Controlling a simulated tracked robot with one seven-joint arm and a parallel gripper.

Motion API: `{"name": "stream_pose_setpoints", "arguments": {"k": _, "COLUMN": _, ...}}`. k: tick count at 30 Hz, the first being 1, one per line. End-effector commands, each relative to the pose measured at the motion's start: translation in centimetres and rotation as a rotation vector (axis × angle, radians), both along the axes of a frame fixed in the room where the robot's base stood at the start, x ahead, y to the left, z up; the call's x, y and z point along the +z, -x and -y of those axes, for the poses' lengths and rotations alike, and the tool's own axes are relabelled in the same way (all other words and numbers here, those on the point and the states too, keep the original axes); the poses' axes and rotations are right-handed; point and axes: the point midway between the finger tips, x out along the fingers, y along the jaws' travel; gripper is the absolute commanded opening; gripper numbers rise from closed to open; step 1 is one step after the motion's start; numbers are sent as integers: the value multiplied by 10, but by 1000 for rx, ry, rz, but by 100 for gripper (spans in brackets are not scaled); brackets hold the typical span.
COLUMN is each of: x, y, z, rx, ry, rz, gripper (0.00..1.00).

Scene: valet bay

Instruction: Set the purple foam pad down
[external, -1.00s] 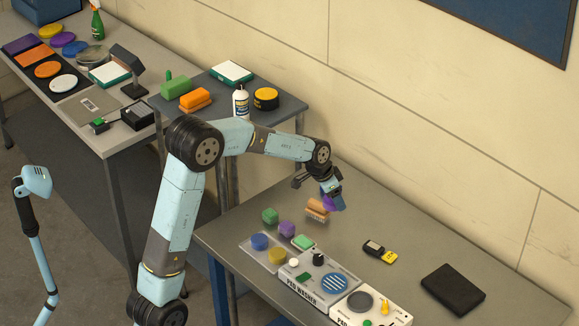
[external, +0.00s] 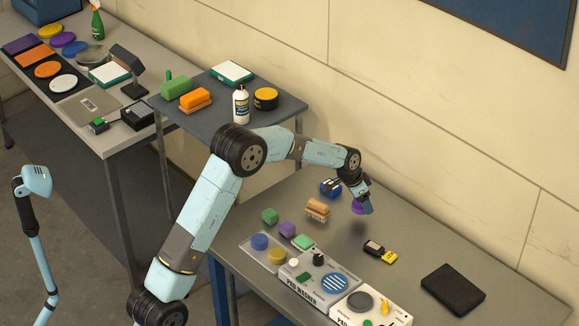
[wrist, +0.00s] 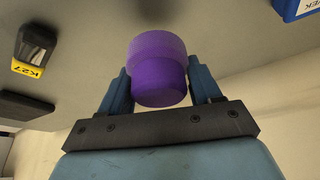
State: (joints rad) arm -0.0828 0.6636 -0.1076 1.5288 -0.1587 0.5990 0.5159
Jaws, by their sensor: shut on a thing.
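The purple foam pad (wrist: 160,72) is a short round block with a stepped side, held between the two fingers of my gripper (wrist: 161,88) in the wrist view. In the external view the pad (external: 358,208) shows small and partly hidden behind my gripper (external: 364,205). My gripper is shut on it and holds it above the grey table (external: 420,245), with a dark shadow on the table below. A second purple block (external: 287,229) sits on the table at the left, near a green block (external: 270,216).
A wooden brush (external: 317,208) and a blue item (external: 330,188) are left of my gripper. A yellow-tagged key fob (external: 380,252) lies in front, also in the wrist view (wrist: 33,50). The pad washer (external: 318,284) stands at the front; a black flat case (external: 453,289) lies right. Table between is clear.

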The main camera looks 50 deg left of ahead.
Motion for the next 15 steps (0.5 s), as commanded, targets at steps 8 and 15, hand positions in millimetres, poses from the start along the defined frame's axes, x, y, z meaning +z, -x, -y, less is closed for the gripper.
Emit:
{"name": "stream_pose_setpoints", "arguments": {"k": 8, "x": -22, "y": -6, "z": 0, "rx": 1, "ry": 0, "rz": -2, "gripper": 29}}
{"name": "stream_pose_setpoints", "arguments": {"k": 15, "x": -37, "y": -6, "z": 0, "rx": -1, "ry": 0, "rz": 0, "gripper": 29}}
